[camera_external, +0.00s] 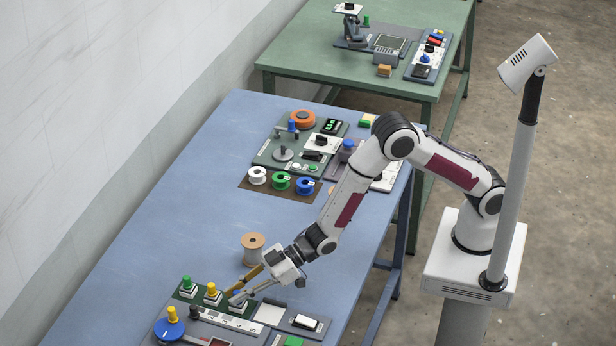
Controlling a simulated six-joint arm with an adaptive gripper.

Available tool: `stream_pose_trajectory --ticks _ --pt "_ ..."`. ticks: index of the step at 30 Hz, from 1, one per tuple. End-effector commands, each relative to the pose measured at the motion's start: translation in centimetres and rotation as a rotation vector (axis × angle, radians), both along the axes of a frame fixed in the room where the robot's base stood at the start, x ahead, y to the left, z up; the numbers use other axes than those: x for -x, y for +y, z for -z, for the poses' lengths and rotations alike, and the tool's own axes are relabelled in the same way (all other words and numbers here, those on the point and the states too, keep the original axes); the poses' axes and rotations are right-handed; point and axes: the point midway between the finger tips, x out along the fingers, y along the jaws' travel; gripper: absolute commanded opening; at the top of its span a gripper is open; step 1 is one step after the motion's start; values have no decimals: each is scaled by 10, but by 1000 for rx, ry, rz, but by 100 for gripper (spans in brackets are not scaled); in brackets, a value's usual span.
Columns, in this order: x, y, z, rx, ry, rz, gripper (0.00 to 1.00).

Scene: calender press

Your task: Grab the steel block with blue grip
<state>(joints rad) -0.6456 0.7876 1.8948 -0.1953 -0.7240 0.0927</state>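On the blue table, at the lower left, steel blocks stand in a row on a dark green strip. One has a green grip (187,283) and one a yellow grip (212,290). A third steel block (238,307) stands at the right end of the row; its grip is mostly hidden by my gripper, so I cannot make out its colour clearly. My gripper (232,296) reaches down at this third block, with one yellowish and one grey finger on either side of its top. The fingers are apart, but whether they press on the grip is too small to tell.
A wooden spool (253,243) stands close behind my gripper. A blue dial (169,329) with a yellow knob and a panel with a switch (305,322) are in front. White, green and blue spools (281,182) stand farther back. The table's middle left is clear.

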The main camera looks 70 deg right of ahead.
Motion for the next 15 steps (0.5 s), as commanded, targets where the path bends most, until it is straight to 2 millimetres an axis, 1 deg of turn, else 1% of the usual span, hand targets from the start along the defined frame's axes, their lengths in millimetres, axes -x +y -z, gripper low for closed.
stream_pose_trajectory --ticks 15 --pt "0 0 -3 -1 -1 0 0"
